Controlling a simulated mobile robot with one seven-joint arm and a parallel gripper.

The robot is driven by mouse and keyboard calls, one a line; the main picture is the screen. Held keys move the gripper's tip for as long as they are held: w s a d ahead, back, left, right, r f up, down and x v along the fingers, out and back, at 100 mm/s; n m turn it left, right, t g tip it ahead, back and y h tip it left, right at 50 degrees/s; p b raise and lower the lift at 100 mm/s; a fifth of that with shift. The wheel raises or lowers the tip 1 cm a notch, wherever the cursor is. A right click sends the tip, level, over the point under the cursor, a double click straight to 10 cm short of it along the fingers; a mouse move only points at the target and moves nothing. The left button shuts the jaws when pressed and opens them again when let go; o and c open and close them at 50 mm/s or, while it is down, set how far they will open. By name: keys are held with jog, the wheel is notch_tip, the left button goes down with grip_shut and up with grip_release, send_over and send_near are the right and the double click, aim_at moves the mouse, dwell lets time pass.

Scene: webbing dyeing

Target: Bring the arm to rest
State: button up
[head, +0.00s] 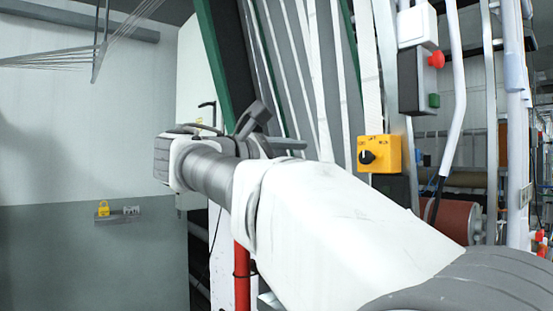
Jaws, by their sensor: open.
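My arm comes in from the lower right and reaches left across the middle of the head view, with a white link, a grey ribbed section and a white-and-grey joint at its left end. My gripper (274,130) shows partly behind the arm, in front of the webbing machine. One dark grey finger points up and right and a grey one points right, with a gap between them. It is open and I see nothing held in it. Its base is hidden by the arm.
Pale webbing strips (318,70) run down behind the arm. A yellow switch box (379,154) with a black knob and a red-and-green button box (417,80) are right of them. A red pipe (242,275) stands below the arm.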

jog(key=s+d+f+m+g+y, duration=0.25)
jog(key=s+d+f, duration=0.25)
jog(key=f, duration=0.4)
jog(key=s+d+f+m+g+y, duration=0.15)
jog(key=s+d+f+y, duration=0.25)
jog(key=f, duration=0.5)
jog(key=s+a+f+m+y, duration=0.2)
jog(key=s+f+m+y, duration=0.2)
jog(key=s+f+m, duration=0.2)
jog(key=s+a+f+m+y, duration=0.3)
jog(key=s+f, duration=0.6)
jog(key=f, duration=0.4)
jog(key=m+y, duration=0.1)
jog(key=m, duration=0.1)
jog(key=shift+s+a+f+m, duration=0.15)
jog(key=shift+s+m, duration=0.25)
jog(key=shift+y, duration=0.25)
